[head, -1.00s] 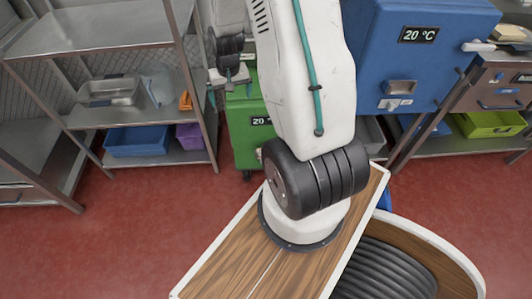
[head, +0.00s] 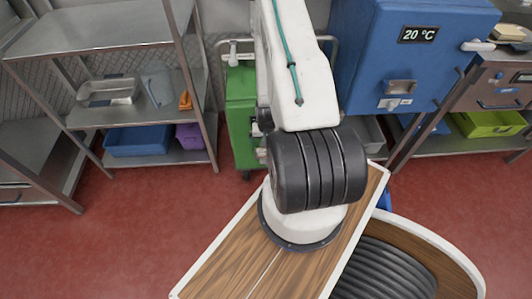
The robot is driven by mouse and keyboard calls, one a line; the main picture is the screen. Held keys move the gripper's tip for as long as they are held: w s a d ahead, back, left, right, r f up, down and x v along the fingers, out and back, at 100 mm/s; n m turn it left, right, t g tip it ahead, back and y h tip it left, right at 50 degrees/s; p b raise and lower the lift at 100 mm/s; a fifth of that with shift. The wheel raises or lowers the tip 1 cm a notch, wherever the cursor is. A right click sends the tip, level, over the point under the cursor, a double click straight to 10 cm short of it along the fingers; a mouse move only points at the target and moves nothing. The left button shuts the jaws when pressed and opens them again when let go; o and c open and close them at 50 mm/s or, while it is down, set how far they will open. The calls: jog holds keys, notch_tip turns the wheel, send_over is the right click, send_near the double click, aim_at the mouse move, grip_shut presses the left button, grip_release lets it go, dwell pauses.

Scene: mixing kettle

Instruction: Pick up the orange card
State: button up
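A small orange object (head: 185,100) is on the middle level of the metal shelf unit, near its right upright. It may be the orange card, but it is too small to tell its shape. My gripper is not visible in the head view. My arm stands upright in the middle of the view and hides whatever is behind it. Whether the gripper is open or shut cannot be seen.
The metal shelf unit (head: 95,36) also bears a steel pan (head: 108,92), a blue bin (head: 137,141) and a purple bin (head: 190,137). A green container (head: 242,115) stands right of it. A blue cabinet (head: 420,70) is farther right. Red floor (head: 120,220) lies open in front.

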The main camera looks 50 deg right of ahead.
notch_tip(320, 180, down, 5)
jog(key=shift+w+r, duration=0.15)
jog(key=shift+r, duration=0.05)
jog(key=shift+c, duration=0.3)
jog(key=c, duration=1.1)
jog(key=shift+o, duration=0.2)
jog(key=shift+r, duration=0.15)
